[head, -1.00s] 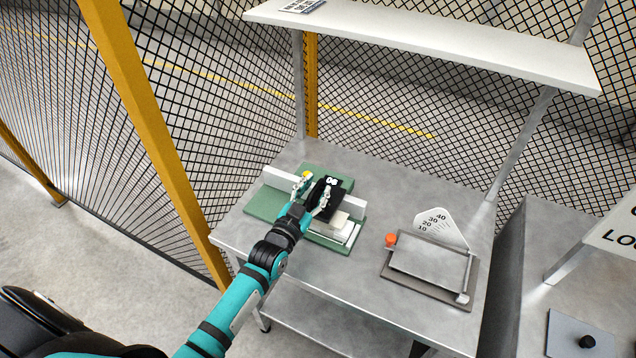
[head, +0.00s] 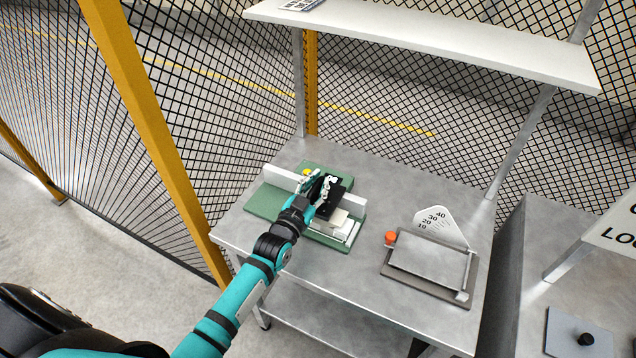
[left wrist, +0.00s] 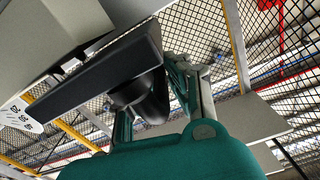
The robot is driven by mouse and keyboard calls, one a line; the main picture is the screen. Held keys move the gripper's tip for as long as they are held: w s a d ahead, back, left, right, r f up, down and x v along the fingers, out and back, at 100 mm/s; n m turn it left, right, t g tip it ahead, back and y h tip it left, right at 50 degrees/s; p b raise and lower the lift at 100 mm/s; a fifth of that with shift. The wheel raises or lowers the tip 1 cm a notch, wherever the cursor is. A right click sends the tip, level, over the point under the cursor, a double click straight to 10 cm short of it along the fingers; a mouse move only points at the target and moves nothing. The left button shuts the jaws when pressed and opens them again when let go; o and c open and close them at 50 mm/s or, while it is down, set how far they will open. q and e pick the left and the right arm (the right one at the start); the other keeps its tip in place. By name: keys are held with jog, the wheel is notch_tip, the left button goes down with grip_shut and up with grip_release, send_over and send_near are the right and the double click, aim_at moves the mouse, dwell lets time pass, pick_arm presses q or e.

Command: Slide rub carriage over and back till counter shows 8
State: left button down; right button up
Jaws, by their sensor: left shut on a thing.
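The rub tester has a green base (head: 266,204) on the metal bench. Its black rub carriage (head: 337,196) sits over the light rail in the middle of the base. My left gripper (head: 321,184) is over the carriage, its fingers shut on the carriage's grip. In the left wrist view the carriage (left wrist: 95,78) is a dark slab with a round black grip (left wrist: 143,95) between my fingers. The counter's face is covered by my gripper in the head view, so its number cannot be read. My right gripper is not in view.
A grey plate fixture (head: 430,258) with an orange knob (head: 390,239) and a numbered white scale (head: 437,226) stands to the right. A white shelf (head: 430,40) spans above the bench. A dark upright panel (head: 502,270) bounds the bench at right.

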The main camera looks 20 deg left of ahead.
pick_arm(q)
jog(key=w+a+b, duration=0.1)
jog(key=a+b, duration=0.2)
jog(key=a, duration=1.2)
jog(key=shift+a, duration=0.15)
jog(key=shift+w+r, duration=0.1)
jog(key=c, duration=1.3)
grip_release()
jog(key=shift+a, duration=0.2)
jog(key=shift+c, duration=0.2)
